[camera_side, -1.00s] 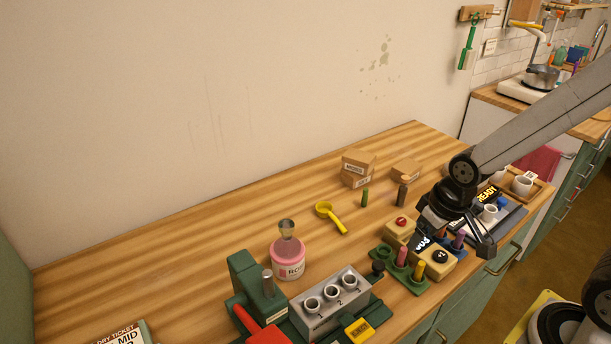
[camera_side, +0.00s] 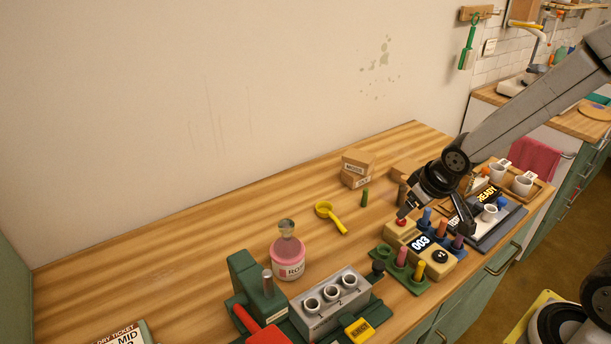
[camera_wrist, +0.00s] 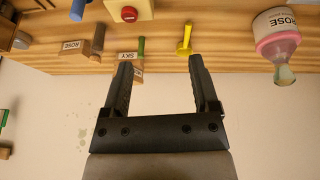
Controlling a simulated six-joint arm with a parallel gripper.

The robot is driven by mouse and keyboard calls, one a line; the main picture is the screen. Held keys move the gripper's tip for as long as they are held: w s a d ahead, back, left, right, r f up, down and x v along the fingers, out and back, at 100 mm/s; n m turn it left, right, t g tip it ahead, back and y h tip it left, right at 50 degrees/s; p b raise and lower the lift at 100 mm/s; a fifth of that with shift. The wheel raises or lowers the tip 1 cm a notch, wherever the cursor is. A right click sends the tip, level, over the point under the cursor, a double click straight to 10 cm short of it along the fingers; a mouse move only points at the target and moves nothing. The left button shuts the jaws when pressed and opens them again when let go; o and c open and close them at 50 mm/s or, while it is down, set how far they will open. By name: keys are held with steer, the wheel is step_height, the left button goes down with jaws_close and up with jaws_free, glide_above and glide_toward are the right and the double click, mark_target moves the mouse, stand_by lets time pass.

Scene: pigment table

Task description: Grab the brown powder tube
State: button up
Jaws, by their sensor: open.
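A brown tube (camera_side: 402,190) stands on the wooden table behind my gripper in the side view, partly covered by it. It also shows in the wrist view (camera_wrist: 98,39), upper left, in front of a box labelled ROSE, to the left of my fingers. My gripper (camera_side: 436,213) is open and empty, above the small tube rack in the side view. Its two fingers also show in the wrist view (camera_wrist: 161,80), with nothing between them. A green tube (camera_side: 365,198) stands to the left of the brown one in the side view.
Labelled boxes (camera_side: 357,168) stand behind the tubes. A yellow scoop (camera_side: 330,216) lies to the left. A yellow device reading 003 (camera_side: 421,243) and coloured tubes (camera_side: 402,257) stand below my gripper. A pink jar (camera_side: 288,261) stands farther left. The table's back left is clear.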

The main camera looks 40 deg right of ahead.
steer(key=w+d+r+n+t+y, duration=0.25)
steer(key=w+d+t, duration=0.35)
steer(key=w+d, duration=0.7)
steer(key=n+y, duration=0.5)
steer(key=y, duration=0.2)
glide_above(405, 177)
steer(key=s+d, duration=0.2)
step_height(405, 177, down, 3)
steer(key=shift+s+f+g, duration=0.2)
steer(key=shift+f+g, duration=0.05)
steer(key=shift+g, duration=0.05)
steer(key=shift+f, duration=2.9)
